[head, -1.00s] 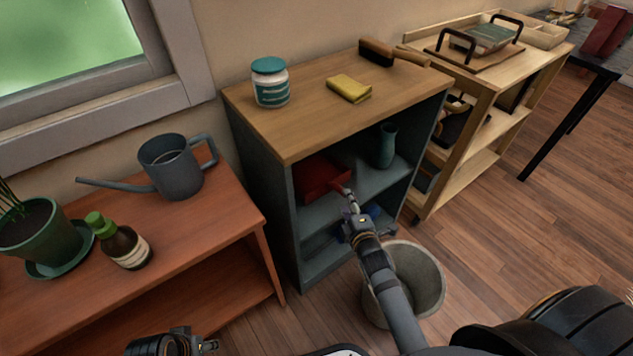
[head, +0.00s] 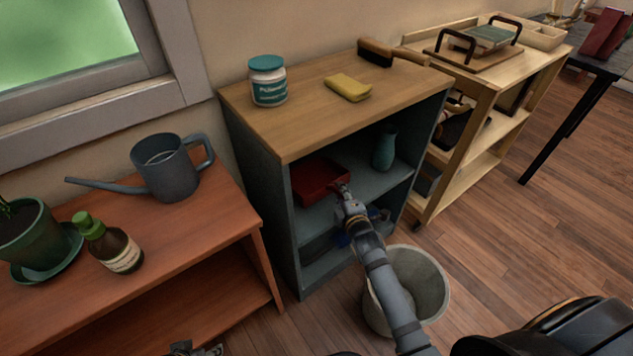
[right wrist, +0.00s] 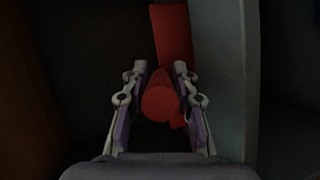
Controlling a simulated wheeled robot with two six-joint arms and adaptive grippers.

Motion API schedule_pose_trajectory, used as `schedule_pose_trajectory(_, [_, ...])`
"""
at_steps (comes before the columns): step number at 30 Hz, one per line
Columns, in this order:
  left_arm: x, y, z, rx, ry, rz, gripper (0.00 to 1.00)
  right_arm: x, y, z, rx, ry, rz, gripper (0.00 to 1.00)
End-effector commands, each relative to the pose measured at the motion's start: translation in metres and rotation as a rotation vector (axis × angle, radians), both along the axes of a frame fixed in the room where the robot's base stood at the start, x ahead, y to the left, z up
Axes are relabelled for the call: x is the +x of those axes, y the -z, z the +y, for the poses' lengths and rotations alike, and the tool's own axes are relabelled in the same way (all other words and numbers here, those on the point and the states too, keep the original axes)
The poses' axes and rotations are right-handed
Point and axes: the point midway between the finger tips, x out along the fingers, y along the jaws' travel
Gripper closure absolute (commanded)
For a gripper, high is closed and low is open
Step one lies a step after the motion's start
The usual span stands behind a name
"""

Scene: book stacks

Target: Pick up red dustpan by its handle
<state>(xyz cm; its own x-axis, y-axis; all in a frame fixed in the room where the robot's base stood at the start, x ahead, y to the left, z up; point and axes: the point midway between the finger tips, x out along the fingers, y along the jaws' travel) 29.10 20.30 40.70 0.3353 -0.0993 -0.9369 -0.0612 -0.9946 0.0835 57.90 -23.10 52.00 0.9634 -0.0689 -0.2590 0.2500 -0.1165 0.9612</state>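The red dustpan (head: 316,180) lies on the upper inside shelf of the grey-blue cabinet (head: 262,170), with its handle toward the cabinet's open front. My right gripper (head: 341,188) is at the handle end in the head view. In the right wrist view, the round red handle end (right wrist: 160,102) sits between the two fingers of my right gripper (right wrist: 160,70). The fingers are apart, with small gaps showing beside the handle. The red pan (right wrist: 172,32) shows beyond the fingertips. My left gripper (head: 195,349) is partly visible at the bottom edge, cut off by the frame.
A teal vase (head: 385,150) stands on the same shelf, right of the dustpan. A grey bucket (head: 425,290) stands on the floor below my right arm. A jar (head: 268,82), yellow sponge (head: 348,87) and brush (head: 376,52) are on the cabinet top.

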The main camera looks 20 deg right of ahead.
Motion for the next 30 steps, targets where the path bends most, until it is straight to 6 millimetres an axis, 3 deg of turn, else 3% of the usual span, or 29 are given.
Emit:
schedule_pose_trajectory(1, [0.0,0.0,0.0,0.0,0.0,0.0,0.6,0.0,0.0,0.0,0.0,0.0,0.0,0.83])
schedule_pose_trajectory(5, [0.0,0.0,0.0,0.0,0.0,0.0,0.6,0.0,0.0,0.0,0.0,0.0,0.0,1.0])
schedule_pose_trajectory(23, [-0.001,-0.002,0.0,0.002,0.0,0.005,0.6,0.0,-0.005,0.0,0.002,0.0,-0.004,1.0])
schedule_pose_trajectory(26, [-0.003,-0.009,0.002,0.011,0.003,0.032,0.6,0.001,-0.014,0.0,0.002,0.0,-0.006,1.0])
schedule_pose_trajectory(30, [-0.004,-0.034,0.009,0.042,0.006,0.107,0.6,0.001,-0.044,0.0,0.002,0.0,-0.007,1.0])
